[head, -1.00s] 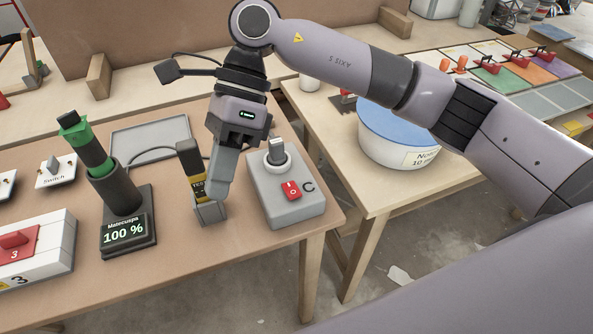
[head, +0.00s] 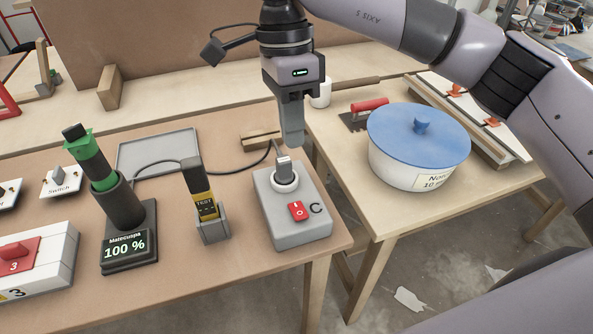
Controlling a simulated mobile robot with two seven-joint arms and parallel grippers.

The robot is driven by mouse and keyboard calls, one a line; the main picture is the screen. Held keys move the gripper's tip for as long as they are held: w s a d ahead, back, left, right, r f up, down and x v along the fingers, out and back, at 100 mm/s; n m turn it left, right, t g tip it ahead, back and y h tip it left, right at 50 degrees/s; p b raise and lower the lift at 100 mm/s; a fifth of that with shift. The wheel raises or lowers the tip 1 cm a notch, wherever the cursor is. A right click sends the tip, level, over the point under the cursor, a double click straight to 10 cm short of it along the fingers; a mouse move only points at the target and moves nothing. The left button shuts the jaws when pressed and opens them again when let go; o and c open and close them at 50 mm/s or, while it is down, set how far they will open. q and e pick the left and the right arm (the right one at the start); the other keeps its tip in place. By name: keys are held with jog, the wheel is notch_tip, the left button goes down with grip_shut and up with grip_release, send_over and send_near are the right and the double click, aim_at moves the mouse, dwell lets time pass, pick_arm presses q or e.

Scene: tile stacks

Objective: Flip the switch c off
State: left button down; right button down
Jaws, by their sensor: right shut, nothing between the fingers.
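Switch c is a grey box (head: 290,235) near the right end of the brown table, marked with a letter C. My right gripper (head: 291,143) points down, shut and empty, just above and behind the toggle lever. In this view its tips overlap the area by the lever top; I cannot tell whether they touch. My left gripper is out of view.
A yellow-black tester (head: 205,205) stands in a grey holder left of the switch box. A black-green device (head: 122,205) with a 100 % display is further left. A blue-lidded white pot (head: 412,160) stands on the right table. A gap separates the tables at the front.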

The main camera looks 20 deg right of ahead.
aim_at(299, 213)
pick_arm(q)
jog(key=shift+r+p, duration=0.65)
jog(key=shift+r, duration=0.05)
pick_arm(e)
jog(key=s+f, duration=0.1)
jog(key=f, duration=0.8)
jog(key=s+f, duration=0.1)
jog(key=f, duration=0.3)
jog(key=shift+s+f, duration=0.15)
jog(key=shift+s, duration=0.15)
